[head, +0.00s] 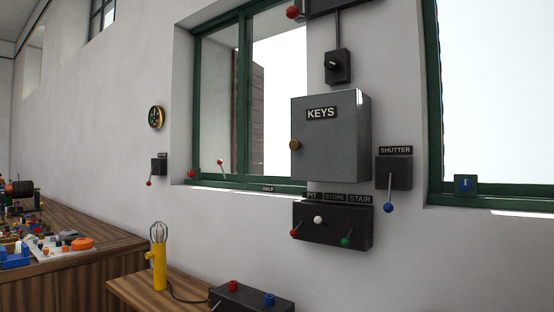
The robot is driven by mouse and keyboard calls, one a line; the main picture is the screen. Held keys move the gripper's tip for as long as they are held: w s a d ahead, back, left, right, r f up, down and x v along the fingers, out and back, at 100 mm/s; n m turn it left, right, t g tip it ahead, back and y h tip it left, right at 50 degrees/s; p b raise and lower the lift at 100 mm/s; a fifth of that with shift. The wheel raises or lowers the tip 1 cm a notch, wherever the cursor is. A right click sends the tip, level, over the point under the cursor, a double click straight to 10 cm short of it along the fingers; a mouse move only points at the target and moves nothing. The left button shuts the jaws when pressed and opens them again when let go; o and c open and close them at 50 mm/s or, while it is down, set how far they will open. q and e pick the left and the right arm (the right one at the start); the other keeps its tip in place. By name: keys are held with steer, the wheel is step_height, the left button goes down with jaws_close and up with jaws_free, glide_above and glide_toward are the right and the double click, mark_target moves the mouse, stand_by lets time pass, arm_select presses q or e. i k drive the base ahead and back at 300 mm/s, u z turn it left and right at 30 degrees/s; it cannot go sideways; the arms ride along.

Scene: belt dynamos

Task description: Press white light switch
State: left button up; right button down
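A dark switch box (338,237) is fixed to the wall below the grey keys cabinet, with labels PIT, STORE and STAIR along its top. Its middle lever has a white knob (319,219), under the STORE label. Neither of my grippers is in view, and nothing touches the switch box.
The grey KEYS cabinet (323,142) juts out just above. A SHUTTER box (394,173) with a blue-knobbed lever hangs to its right. Below, a wooden table holds a yellow caged lamp (159,257) and a dark box (252,297). A cluttered bench (90,268) stands left.

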mark_target(317, 220)
steer(key=u, duration=0.05)
steer(key=k, duration=0.5)
steer(key=z, duration=0.7)
steer(key=i, duration=0.9)
steer(key=z, duration=0.45)
